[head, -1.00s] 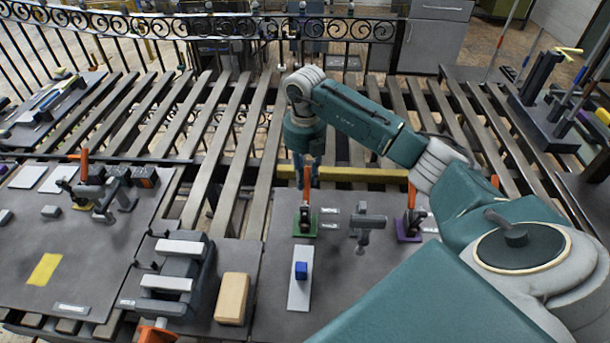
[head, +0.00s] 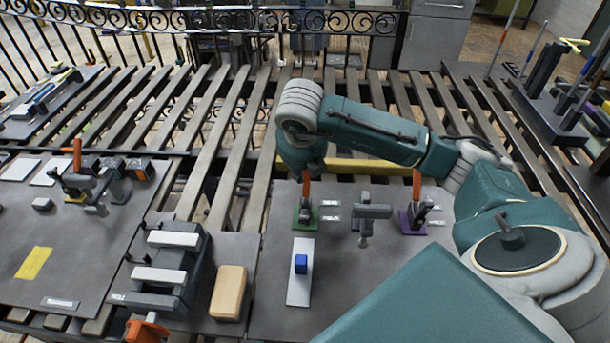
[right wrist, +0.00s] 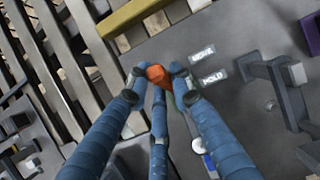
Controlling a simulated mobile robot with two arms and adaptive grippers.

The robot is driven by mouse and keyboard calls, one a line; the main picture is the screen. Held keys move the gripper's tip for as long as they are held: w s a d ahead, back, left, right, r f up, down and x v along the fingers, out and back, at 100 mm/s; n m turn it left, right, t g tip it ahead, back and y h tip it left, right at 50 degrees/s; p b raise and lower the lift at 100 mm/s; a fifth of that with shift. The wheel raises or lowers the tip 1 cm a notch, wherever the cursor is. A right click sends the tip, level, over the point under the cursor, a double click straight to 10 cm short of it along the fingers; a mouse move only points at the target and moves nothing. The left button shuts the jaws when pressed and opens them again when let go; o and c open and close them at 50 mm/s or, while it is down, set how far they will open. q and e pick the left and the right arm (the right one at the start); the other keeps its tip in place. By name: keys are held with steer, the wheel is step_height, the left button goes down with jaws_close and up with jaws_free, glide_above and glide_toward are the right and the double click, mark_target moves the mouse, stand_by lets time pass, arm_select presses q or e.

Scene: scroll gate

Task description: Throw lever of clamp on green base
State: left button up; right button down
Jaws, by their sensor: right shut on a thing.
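The green base (head: 303,219) carries a clamp with an upright orange lever (head: 306,188), near the back edge of the right-hand grey board. In the right wrist view the lever's orange grip (right wrist: 157,74) sits between the blue fingers of my right gripper (right wrist: 158,76), which is shut on it. In the head view my right wrist hangs just behind and above the lever, and the fingers are mostly hidden. The clamp's lower part is largely covered by the fingers in the wrist view. My left gripper is not in view.
Right of the green base stand a grey T-shaped post (head: 367,212) and a purple-based clamp (head: 414,219) with its own orange lever. A yellow bar (head: 355,167) runs behind the board.

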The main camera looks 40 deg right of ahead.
steer(key=s+a+t+h+b, duration=0.1)
steer(key=b, duration=0.2)
steer(key=shift+s+a+r+t+h+b, duration=0.25)
steer(key=shift+t+b, duration=0.25)
steer(key=shift+b, duration=0.25)
steer(key=c, duration=1.5)
jaws_free()
steer(key=shift+v, duration=6.05)
